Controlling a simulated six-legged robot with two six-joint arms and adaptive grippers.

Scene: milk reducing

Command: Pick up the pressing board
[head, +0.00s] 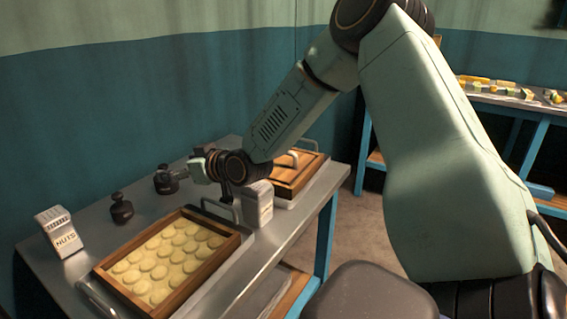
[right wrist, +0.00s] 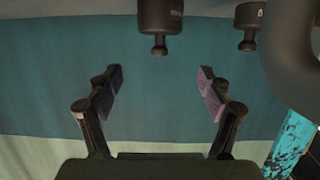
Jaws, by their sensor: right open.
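The pressing board (head: 303,181) looks to be the brown wooden board with a pale handle at the far right end of the metal table. My right forearm partly covers it in the head view. My right gripper (head: 196,170) is open and empty, left of the board and close to a black knobbed stamp (head: 165,182). In the right wrist view, which appears upside down, the two fingers of my right gripper (right wrist: 160,90) are spread wide with only wall between them. The board is not recognisable there. My left gripper is out of view.
A wooden tray of pale dough rounds (head: 236,241) sits on the metal table (head: 75,246). Another table (head: 530,108) with food is at the back right.

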